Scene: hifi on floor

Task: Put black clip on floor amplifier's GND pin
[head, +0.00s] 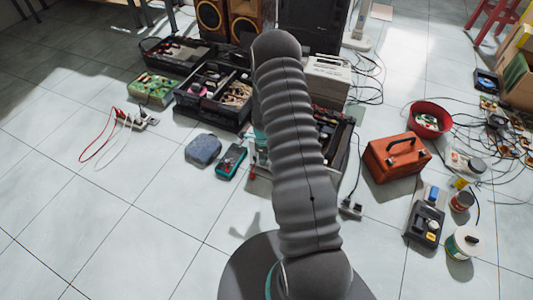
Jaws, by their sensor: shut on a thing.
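My arm runs up the middle of the head view and covers the floor behind it. My gripper is hidden behind the arm, and no black clip can be made out. An open black chassis with parts inside (347,152) shows partly at the arm's right edge; I cannot tell whether it is the amplifier. A green circuit board unit (151,88) lies on the floor at the upper left. No GND pin can be made out at this size.
Open black tool cases (213,118) stand left of my arm. A teal multimeter (231,161) and a grey-blue cloth-like bundle (203,150) lie nearer. A red toolbox (396,157) and a red bowl (430,119) stand right. The left foreground floor is clear.

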